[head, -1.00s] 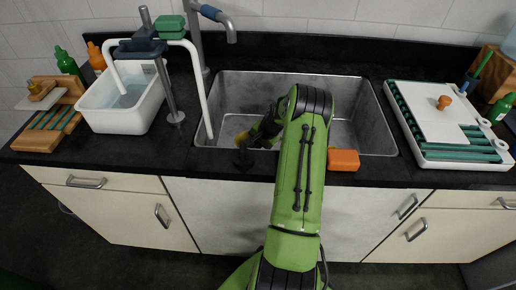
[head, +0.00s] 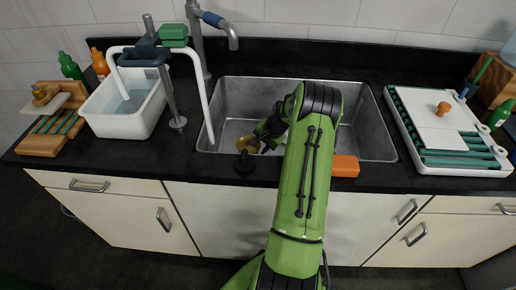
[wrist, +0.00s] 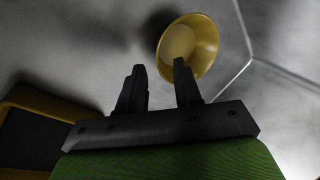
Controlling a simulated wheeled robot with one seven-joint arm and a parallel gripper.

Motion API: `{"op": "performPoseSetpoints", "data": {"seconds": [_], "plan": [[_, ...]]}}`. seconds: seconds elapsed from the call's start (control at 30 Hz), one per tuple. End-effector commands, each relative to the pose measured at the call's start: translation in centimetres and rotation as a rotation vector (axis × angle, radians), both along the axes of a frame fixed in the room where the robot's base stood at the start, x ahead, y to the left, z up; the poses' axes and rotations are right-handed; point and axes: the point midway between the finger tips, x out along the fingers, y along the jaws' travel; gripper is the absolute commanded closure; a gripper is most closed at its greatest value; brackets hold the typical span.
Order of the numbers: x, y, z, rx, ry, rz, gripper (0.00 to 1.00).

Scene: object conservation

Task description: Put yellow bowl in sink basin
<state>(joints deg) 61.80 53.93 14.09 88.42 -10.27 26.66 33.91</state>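The yellow bowl (head: 248,144) is at the front left of the metal sink basin (head: 235,95), partly covered by my gripper and arm. In the wrist view the bowl (wrist: 205,45) appears tilted beyond my right finger, against grey metal, with a dark shadow beside it. I cannot tell whether it rests on the metal or is above it. My gripper (wrist: 159,66) has its two fingers apart with nothing between them. In the head view my gripper (head: 267,132) is low over the basin, right beside the bowl.
The faucet (head: 205,40) rises behind the sink. A white tub (head: 122,122) stands left, a white drying board (head: 435,118) right. The basin's right side looks clear.

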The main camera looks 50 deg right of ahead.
Motion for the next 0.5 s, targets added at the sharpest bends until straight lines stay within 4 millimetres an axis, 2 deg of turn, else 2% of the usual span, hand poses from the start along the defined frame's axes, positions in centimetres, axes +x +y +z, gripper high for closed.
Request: {"op": "performPoseSetpoints", "data": {"seconds": [0.03,0.1,0.23,0.37,0.47,0.5], "plan": [[-0.6,-0.2,2.0,-0.003,-0.002,-0.002,0.66],[-1.4,-0.3,3.7,-0.004,-0.001,-0.002,0.66],[-2.5,-0.4,6.2,-0.003,-0.001,-0.001,0.66],[-3.1,-0.4,7.3,-0.001,0.000,0.001,0.66],[-2.5,0.9,8.9,-0.025,0.006,0.048,0.66],[-2.0,2.2,10.3,-0.050,0.013,0.095,0.66]]}}
